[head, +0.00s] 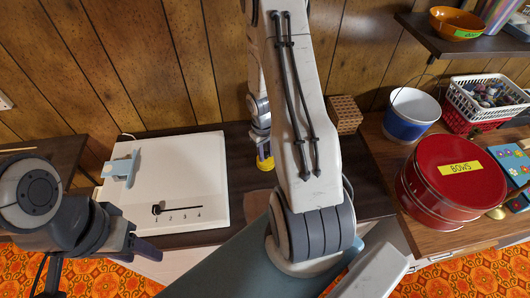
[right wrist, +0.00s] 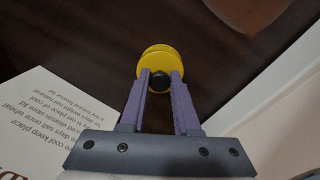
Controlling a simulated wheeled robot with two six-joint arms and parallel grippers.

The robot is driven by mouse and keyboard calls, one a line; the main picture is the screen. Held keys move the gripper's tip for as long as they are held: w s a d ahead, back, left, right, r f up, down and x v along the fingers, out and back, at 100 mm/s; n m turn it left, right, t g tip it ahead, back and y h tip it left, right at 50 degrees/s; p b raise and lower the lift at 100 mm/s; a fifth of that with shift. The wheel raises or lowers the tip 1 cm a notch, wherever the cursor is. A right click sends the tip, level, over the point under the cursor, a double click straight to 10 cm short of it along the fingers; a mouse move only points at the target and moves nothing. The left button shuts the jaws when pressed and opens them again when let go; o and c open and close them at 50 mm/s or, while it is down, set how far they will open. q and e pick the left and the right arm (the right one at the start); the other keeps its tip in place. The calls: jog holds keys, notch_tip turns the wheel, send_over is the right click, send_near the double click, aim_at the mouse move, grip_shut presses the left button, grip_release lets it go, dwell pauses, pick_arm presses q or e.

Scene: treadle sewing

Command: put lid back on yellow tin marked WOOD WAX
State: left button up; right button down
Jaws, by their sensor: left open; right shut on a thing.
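In the right wrist view, the purple fingers of my right gripper (right wrist: 161,88) are shut on the black knob (right wrist: 159,80) of a yellow round lid (right wrist: 174,82). Another yellow round edge, apparently the tin (right wrist: 154,50), shows just beyond the lid. I cannot tell whether the lid is seated or slightly above it. In the head view, yellow (head: 265,163) shows below my right gripper at the dark tabletop; the WOOD WAX marking is not readable. My left gripper (head: 148,250) is open and empty near the front edge of the white machine.
A white board-like machine (head: 185,180) numbered 1 to 4 stands left. A printed sheet (right wrist: 45,120) lies near my right gripper. A perforated wooden block (head: 344,115), blue-white bucket (head: 410,115), red BOWS tin (head: 455,180) and basket (head: 485,98) stand right. My right arm blocks the middle.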

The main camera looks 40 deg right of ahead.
jog(key=c, duration=0.6)
grip_release()
jog(key=shift+o, duration=0.2)
jog(key=o, duration=0.5)
jog(key=shift+r+p, duration=3.15)
jog(key=shift+r, duration=0.4)
